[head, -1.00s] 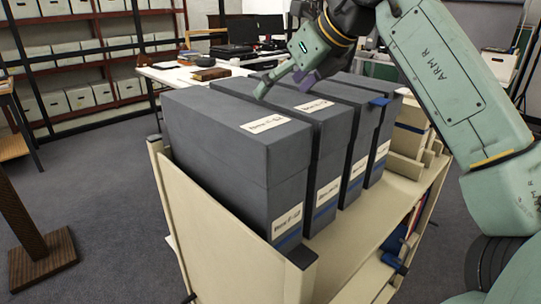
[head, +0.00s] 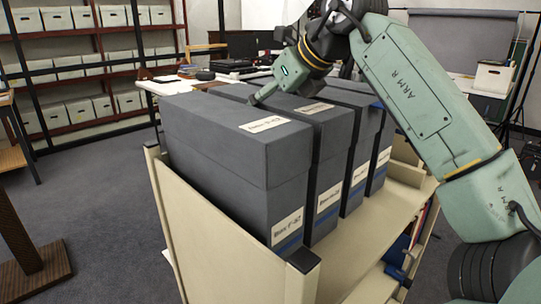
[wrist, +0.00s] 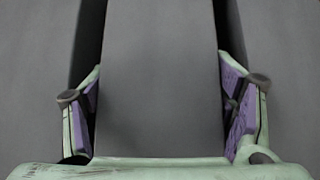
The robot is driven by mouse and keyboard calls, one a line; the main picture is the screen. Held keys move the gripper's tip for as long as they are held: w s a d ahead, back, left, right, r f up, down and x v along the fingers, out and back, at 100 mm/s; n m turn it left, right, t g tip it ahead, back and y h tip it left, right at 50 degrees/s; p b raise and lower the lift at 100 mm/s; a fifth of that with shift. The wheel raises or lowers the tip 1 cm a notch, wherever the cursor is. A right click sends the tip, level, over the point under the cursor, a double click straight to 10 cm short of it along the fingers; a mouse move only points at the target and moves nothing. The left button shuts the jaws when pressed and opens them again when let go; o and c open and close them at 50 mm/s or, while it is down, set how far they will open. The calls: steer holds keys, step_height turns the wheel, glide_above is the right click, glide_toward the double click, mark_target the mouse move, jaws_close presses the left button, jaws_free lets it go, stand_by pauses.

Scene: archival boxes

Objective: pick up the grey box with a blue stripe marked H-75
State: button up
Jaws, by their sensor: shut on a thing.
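Several grey boxes with blue stripes stand upright in a row on a cream cart. My gripper (head: 277,93) reaches down over the second box from the left (head: 331,160). One finger enters the gap beside the leftmost box (head: 235,170); the other is hidden in the head view. In the wrist view, the purple-padded fingers stand on both sides of this grey box (wrist: 160,60), shut on it. The box appears to rest level with its neighbours. Its white label (head: 328,194) is too small to read surely, so I cannot confirm H-75.
The cart's cream end panel (head: 215,240) rises at the near left. Neighbouring boxes stand close on both sides, with narrow gaps. Shelves of white boxes (head: 75,65) and a white desk (head: 165,87) are behind. Grey floor (head: 100,190) is open at the left.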

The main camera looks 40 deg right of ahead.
steer(key=c, duration=0.9)
steer(key=shift+c, duration=0.4)
steer(key=shift+r, duration=0.1)
